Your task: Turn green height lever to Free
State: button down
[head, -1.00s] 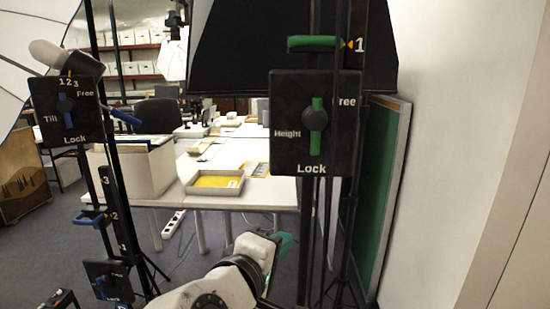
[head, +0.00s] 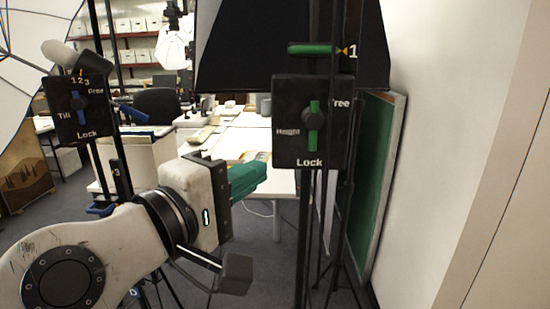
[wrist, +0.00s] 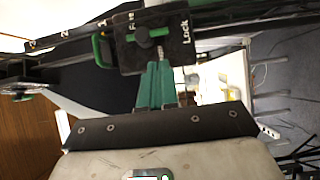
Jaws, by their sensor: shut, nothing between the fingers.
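The green height lever (head: 314,112) sits upright on a black panel (head: 290,155) marked Height, Free and Lock, in line with the word Lock below it. Free is at the panel's upper right. In the wrist view the lever (wrist: 157,32) lies sideways on the panel (wrist: 180,50), beyond the fingertips. My gripper (head: 262,170), with green fingers, is shut and empty. In the head view it is left of and below the panel, apart from the lever. In the wrist view the gripper (wrist: 160,66) overlaps the panel's lower edge; I cannot tell the gap.
A blue tilt lever (head: 78,102) is on another panel at left. Dark stand poles run below both panels. A white table (head: 280,183) stands behind; a green board (head: 375,185) and white wall close the right.

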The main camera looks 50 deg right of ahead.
aim_at(310, 142)
jog(key=d, duration=0.4)
jog(key=d+p, duration=0.1)
jog(key=d, duration=0.4)
jog(key=w+d+p, duration=0.1)
jog(key=d, duration=0.3)
jog(key=shift+d, duration=0.15)
